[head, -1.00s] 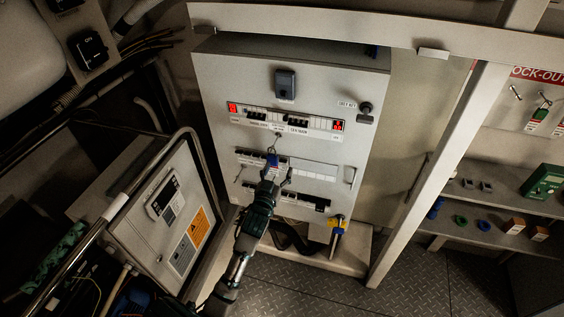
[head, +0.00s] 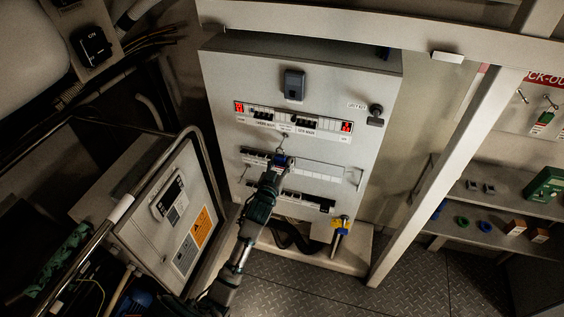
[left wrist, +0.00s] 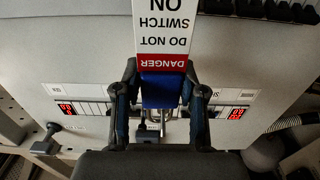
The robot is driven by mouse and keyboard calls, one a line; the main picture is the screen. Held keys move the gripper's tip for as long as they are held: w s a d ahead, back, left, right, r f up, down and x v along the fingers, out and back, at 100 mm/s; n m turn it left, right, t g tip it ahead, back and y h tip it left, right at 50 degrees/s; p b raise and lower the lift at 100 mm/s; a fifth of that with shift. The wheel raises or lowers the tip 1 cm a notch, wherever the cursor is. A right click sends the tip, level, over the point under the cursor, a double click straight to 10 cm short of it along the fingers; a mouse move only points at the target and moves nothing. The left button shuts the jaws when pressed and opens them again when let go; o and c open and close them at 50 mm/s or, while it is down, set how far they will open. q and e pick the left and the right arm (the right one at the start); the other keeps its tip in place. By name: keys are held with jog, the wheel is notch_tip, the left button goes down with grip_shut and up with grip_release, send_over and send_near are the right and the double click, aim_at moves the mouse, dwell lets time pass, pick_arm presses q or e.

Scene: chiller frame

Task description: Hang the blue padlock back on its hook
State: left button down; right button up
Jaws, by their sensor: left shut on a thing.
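The blue padlock (left wrist: 160,90) is between the two fingers of my left gripper (left wrist: 165,98) in the left wrist view, with its metal shackle toward the panel. A white and red danger tag (left wrist: 161,35) is at the padlock's other end. In the head view my left gripper (head: 278,164) is shut on the padlock (head: 281,160) in front of the grey panel's (head: 225,110) middle row. I cannot tell whether the shackle is still through anything. On the lock-out board (head: 512,118) at the right, one hook (head: 522,96) looks bare; a green tagged item (head: 546,117) hangs beside it.
A slanted white post (head: 440,170) stands between the panel and the shelves (head: 480,200), which hold small items and a green case (head: 544,185). A grey box with a tubular rail (head: 165,215) is left of my arm. Open chequered floor (head: 320,285) lies below.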

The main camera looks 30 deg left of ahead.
pick_arm(q)
jog(key=shift+a+f, duration=0.35)
jog(key=shift+a, duration=0.5)
jog(key=shift+d, duration=0.25)
jog(key=shift+d+r, duration=0.6)
jog(key=shift+r, duration=0.35)
jog(key=v, duration=1.8)
jog(key=shift+a, duration=0.2)
pick_arm(e)
jog(key=shift+a, duration=0.85)
pick_arm(q)
jog(key=shift+w+a+r, duration=0.1)
jog(key=shift+a, duration=0.05)
pick_arm(e)
jog(key=shift+a, duration=0.2)
